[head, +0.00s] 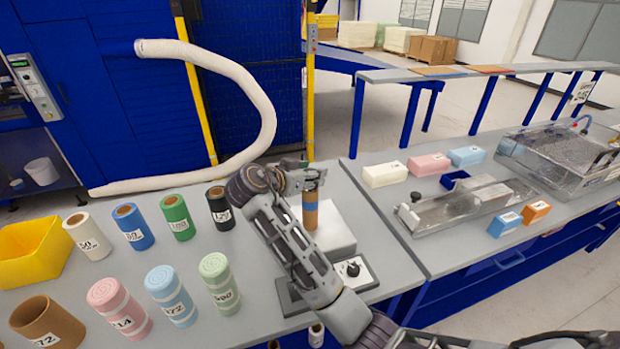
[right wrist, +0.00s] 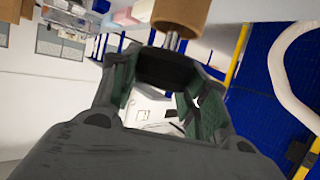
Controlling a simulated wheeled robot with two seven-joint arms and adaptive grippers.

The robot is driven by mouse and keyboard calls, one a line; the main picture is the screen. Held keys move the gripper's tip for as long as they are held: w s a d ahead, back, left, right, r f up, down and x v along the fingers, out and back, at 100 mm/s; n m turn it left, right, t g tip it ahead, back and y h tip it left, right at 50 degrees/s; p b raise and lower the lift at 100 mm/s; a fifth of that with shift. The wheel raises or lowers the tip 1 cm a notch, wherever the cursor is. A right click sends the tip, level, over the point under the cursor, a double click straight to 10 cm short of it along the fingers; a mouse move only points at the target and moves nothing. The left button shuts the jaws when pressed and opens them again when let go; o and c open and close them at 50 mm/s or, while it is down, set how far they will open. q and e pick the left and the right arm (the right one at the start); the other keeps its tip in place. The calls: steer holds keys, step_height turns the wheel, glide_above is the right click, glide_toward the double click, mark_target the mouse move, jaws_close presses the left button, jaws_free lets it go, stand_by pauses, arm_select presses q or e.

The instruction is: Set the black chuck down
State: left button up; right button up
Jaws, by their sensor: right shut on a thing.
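My right gripper (head: 308,180) is above the white test stand (head: 333,232) on the near table. In the right wrist view, its green-padded fingers (right wrist: 158,92) are shut on the black chuck (right wrist: 165,66), a dark block between them. A metal pin runs from the chuck to a brown cylinder (right wrist: 182,12). In the head view this cylinder (head: 310,214), with a blue band, hangs upright below the gripper over the stand. I cannot tell whether its lower end touches the stand. The chuck is mostly hidden by the gripper in the head view. My left gripper is not in view.
Several labelled rolls, including a black one (head: 220,207) and a green one (head: 217,284), stand left of my right arm. A yellow bin (head: 35,252) is at far left. A control box with a knob (head: 352,268) is before the stand. Bare table lies between the rolls.

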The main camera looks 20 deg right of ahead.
steer(key=shift+f, duration=0.9)
steer(key=shift+f, duration=0.2)
steer(key=o, duration=1.1)
steer(key=shift+c, duration=0.2)
